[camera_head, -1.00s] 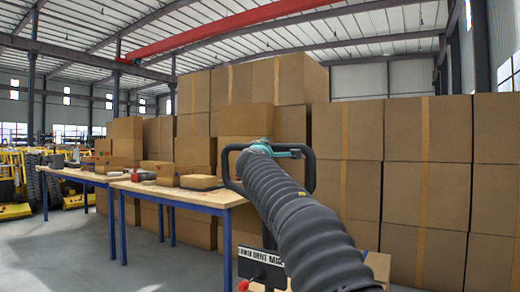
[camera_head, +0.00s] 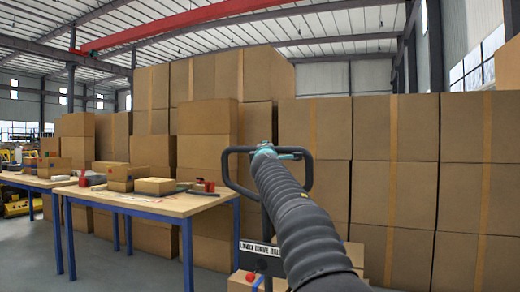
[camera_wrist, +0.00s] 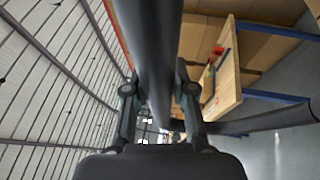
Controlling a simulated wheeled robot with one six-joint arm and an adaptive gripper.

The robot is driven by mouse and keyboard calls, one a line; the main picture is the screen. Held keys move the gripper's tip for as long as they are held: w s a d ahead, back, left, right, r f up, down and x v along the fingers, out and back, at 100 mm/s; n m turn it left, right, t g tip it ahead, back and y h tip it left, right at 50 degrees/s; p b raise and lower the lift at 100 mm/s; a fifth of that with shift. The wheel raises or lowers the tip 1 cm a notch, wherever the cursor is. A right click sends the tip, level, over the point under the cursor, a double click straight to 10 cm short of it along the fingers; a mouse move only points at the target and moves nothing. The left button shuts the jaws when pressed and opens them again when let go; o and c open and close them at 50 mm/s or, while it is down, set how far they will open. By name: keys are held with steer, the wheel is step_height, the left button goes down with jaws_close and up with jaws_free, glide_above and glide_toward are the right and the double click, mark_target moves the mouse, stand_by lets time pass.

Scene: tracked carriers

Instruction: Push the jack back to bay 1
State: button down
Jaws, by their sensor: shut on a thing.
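The jack's handle (camera_head: 229,168), a dark upright loop, stands in front of me in the head view. Below it is a black and white label plate (camera_head: 262,250) on the jack's post. A small red part shows beneath the plate. My gripper (camera_head: 265,150) is shut on the top bar of the handle, with my arm in front of its right side. In the wrist view, the dark bar (camera_wrist: 155,50) runs between the fingers of my gripper (camera_wrist: 157,95). The jack's forks and wheels are out of view, and I see no bay marking.
A wooden workbench (camera_head: 130,200) with blue legs stands close on the left, bearing cartons and red tools. Another bench lies beyond it. Stacked cardboard boxes (camera_head: 390,180) form a wall behind the handle and across the right. Grey floor (camera_head: 95,265) shows at lower left.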

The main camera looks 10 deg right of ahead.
steer(key=shift+w+d+f, duration=0.25)
steer(key=shift+w, duration=0.25)
steer(key=shift+w+d+f, duration=0.25)
steer(key=shift+w, duration=0.2)
steer(key=shift+d, duration=0.1)
steer(key=c, duration=1.3)
jaws_free()
steer(key=shift+c, duration=0.2)
steer(key=o, duration=0.4)
steer(key=shift+d, duration=0.2)
steer(key=shift+s+a+r, duration=0.1)
steer(key=shift+a+r, duration=0.05)
steer(key=shift+r, duration=0.1)
steer(key=shift+s, duration=0.1)
steer(key=v, duration=1.1)
steer(key=shift+s+a+f, duration=0.1)
steer(key=shift+s, duration=0.25)
